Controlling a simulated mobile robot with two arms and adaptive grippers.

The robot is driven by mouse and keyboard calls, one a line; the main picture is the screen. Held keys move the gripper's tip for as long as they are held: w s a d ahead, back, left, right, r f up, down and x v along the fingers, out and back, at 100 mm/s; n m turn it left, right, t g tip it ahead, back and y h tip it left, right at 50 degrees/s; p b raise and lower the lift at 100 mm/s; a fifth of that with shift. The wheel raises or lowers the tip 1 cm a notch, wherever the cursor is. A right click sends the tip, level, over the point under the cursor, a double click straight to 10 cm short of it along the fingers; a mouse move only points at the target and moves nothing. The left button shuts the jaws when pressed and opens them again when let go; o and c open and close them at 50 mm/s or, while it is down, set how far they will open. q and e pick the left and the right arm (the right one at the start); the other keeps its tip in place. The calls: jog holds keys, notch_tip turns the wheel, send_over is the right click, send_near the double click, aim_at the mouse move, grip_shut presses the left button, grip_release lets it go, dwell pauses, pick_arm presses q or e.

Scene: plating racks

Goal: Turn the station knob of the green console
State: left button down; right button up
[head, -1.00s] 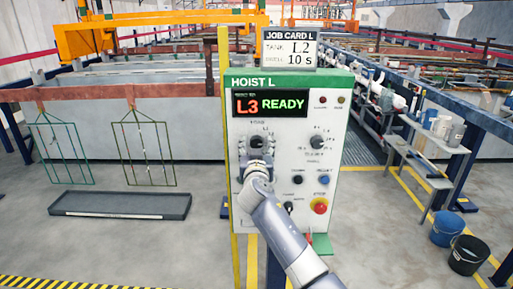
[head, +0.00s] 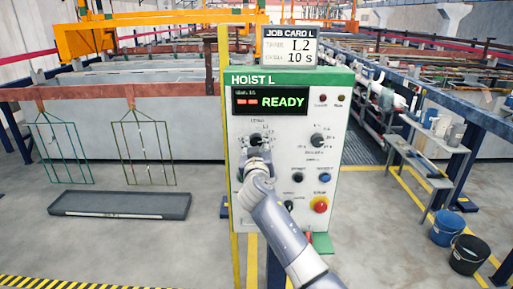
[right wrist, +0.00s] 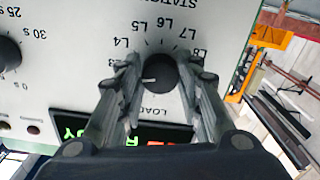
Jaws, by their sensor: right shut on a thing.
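The green-edged console (head: 335,110), labelled HOIST L, stands upright in the middle of the head view. Its display (head: 270,101) shows red dashes and a green READY. My right gripper (head: 257,153) is at the left dial, shut on the black station knob (right wrist: 162,74). In the right wrist view, which is turned over, the two fingers sit either side of the knob. Its white mark points left, towards a finger that hides the labels there; L4 to L8 and LOAD are readable. The job card (head: 290,47) on top reads L2 and 10 s. My left gripper is not in view.
A second knob (head: 318,140), smaller switches and a red stop button (head: 320,205) are on the same panel. A yellow post (head: 226,150) stands close at its left. Buckets (head: 467,255) and a side table (head: 450,155) are at right. A grey tray (head: 120,205) lies on the floor at left.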

jog(key=n, duration=0.3)
jog(key=shift+n, duration=0.4)
jog(key=n, duration=0.3)
jog(key=shift+r+n, duration=0.1)
jog(key=shift+n, duration=0.2)
jog(key=n+p, duration=0.1)
jog(key=n, duration=0.3)
jog(key=shift+d, duration=0.1)
jog(key=shift+n+p, duration=0.85)
jog(key=shift+n, duration=1.15)
jog(key=o, duration=1.1)
jog(key=shift+c, duration=0.2)
jog(key=shift+s, duration=0.1)
jog(key=s, duration=1.1)
jog(key=shift+s, duration=0.4)
